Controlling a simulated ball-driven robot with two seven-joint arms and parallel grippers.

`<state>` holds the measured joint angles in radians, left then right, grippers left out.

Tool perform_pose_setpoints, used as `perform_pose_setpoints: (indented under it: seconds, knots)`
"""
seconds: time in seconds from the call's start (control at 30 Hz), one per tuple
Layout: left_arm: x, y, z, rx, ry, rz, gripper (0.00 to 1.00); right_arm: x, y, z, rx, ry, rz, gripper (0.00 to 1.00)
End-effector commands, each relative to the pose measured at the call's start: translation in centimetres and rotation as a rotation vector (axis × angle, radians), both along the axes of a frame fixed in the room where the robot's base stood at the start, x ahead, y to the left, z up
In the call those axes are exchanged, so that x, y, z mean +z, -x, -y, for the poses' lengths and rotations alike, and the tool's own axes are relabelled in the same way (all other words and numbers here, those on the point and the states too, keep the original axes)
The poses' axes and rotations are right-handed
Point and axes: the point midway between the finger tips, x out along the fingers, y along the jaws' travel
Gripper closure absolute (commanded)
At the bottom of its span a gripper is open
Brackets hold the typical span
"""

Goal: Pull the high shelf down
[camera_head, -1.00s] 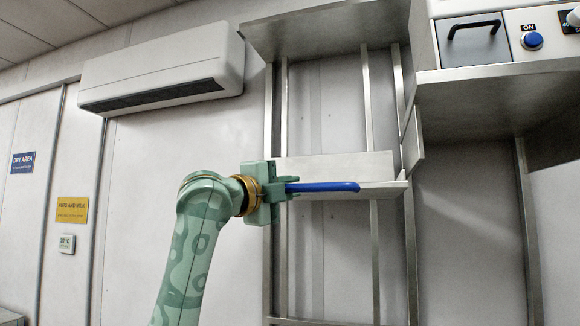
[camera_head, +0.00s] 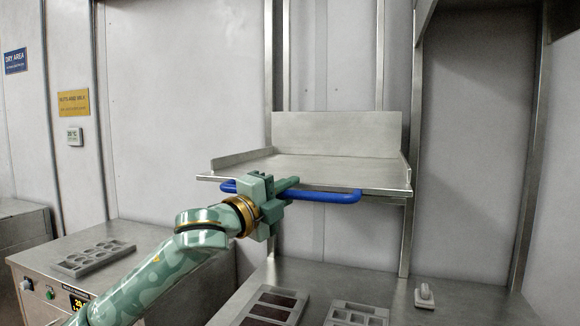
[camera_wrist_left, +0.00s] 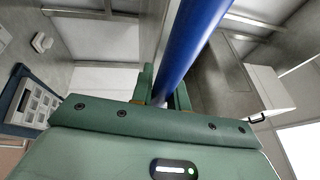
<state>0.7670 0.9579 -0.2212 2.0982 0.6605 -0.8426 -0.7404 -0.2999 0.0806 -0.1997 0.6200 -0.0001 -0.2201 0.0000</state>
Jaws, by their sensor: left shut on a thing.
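The high shelf (camera_head: 330,170) is a metal tray with a raised back plate and low sides, on upright rails. A blue bar handle (camera_head: 335,196) runs along its front edge. My left gripper (camera_head: 272,190) is shut on the handle, left of its middle. The left wrist view shows the blue bar (camera_wrist_left: 196,40) passing between the gripper's fingers (camera_wrist_left: 162,90). The shelf is level and its top is bare. My right gripper is not in view.
Below the shelf is a metal counter with a mould of dark cavities (camera_head: 272,308), a grey mould (camera_head: 357,314) and a small white-handled item (camera_head: 424,294). At left, a machine top (camera_head: 60,250) carries another mould (camera_head: 92,257). Clear space lies between shelf and counter.

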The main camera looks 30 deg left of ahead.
Motion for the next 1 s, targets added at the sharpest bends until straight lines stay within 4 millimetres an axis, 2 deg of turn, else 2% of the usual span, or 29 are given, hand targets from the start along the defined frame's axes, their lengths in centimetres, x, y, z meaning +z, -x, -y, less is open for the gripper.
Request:
perform_pose_setpoints:
  seconds: [0.03, 0.2, 0.67, 0.7, 0.77, 1.0]
  knots:
    - [-1.4, -0.1, 0.0, 0.000, -0.001, -0.007, 1.00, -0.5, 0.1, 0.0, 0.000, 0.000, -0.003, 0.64]
    - [-2.7, -0.1, 0.0, 0.001, -0.001, -0.005, 1.00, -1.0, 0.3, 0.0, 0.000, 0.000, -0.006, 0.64]
    - [-3.5, -0.1, 0.0, 0.001, -0.001, -0.012, 1.00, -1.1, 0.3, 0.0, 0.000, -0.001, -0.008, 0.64]
    - [-3.6, -0.2, 0.1, 0.001, -0.001, -0.012, 0.75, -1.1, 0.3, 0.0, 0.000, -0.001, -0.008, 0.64]
    - [-3.5, -0.1, 0.1, 0.001, -0.001, -0.011, 0.62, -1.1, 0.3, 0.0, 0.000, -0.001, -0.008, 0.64]
    - [-3.2, -0.1, 0.0, 0.001, 0.000, -0.004, 0.62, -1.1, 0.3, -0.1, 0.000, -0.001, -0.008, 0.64]
